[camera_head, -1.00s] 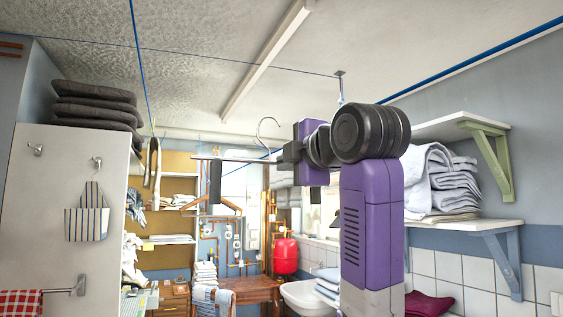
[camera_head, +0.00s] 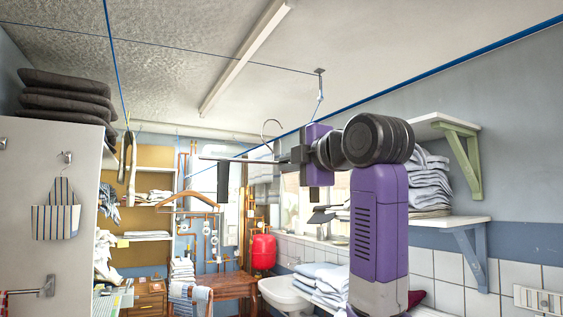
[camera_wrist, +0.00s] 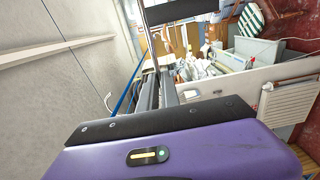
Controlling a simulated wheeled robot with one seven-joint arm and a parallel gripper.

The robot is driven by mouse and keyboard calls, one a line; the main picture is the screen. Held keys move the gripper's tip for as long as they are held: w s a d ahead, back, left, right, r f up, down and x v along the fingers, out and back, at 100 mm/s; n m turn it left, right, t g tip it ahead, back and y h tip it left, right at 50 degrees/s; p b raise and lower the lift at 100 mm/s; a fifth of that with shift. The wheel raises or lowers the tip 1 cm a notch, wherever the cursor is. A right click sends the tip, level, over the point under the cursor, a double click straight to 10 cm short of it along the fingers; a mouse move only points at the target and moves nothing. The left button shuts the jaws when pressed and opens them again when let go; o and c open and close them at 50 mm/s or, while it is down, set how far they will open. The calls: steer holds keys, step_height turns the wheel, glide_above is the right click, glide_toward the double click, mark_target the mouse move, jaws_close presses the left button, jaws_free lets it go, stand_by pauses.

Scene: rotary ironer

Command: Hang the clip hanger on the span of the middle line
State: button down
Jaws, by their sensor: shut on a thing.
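The clip hanger has a thin metal hook (camera_head: 271,126), a level bar (camera_head: 235,160) and a dark clip (camera_head: 222,182) hanging from it. My gripper (camera_head: 297,155) is shut on its right part and holds it up in the air, hook upward. A blue line (camera_head: 430,75) runs from the top right down past the hanger to the far wall. In the head view it crosses the picture just below the hook's top. I cannot tell whether hook and line touch. In the wrist view, the fingers (camera_wrist: 160,90) point away, with a blue line (camera_wrist: 125,95) beside them.
Another blue line (camera_head: 112,50) is at left, a thin cord (camera_head: 220,52) crosses under the ceiling. A wooden hanger (camera_head: 190,199) hangs farther back. Shelves with folded laundry (camera_head: 425,185) stand right; a white cabinet (camera_head: 85,160) with dark cushions (camera_head: 65,95) stands left.

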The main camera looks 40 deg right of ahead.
steer(key=shift+s+d+f+b, duration=0.25)
steer(key=shift+d+f+b, duration=0.45)
steer(key=shift+d+f, duration=0.3)
steer(key=shift+a+f, duration=0.15)
steer(key=shift+f, duration=0.3)
steer(key=c, duration=1.5)
jaws_free()
steer(key=b+v, duration=0.3)
steer(key=v, duration=0.5)
steer(key=shift+w, duration=0.1)
